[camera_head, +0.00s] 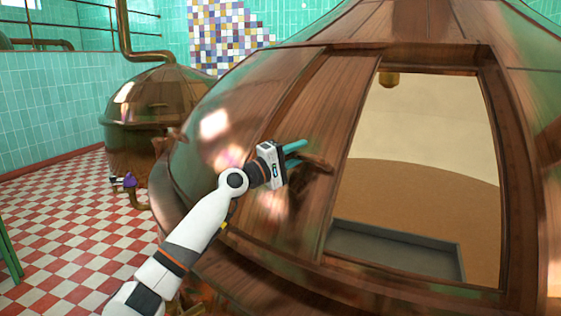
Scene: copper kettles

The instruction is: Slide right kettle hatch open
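The large copper kettle (210,150) fills the middle and right of the head view. Its dome has a wide framed opening, with pale inner wall and a brown surface showing inside. The hatch panel (335,100) lies at the left of this opening, leaving most of it uncovered. A dark handle-like piece (318,163) sticks out on the panel's left part. My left gripper (296,154) is at the panel beside this piece. Its teal fingers look apart; whether they touch the piece cannot be told. My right gripper is not in view.
A grey tray-like ledge (395,250) sits inside the opening's lower edge. A smaller copper kettle (160,100) with a tall pipe stands at the back left. The red and white checkered floor (70,225) is mostly clear. A green rail (9,250) stands at the left edge.

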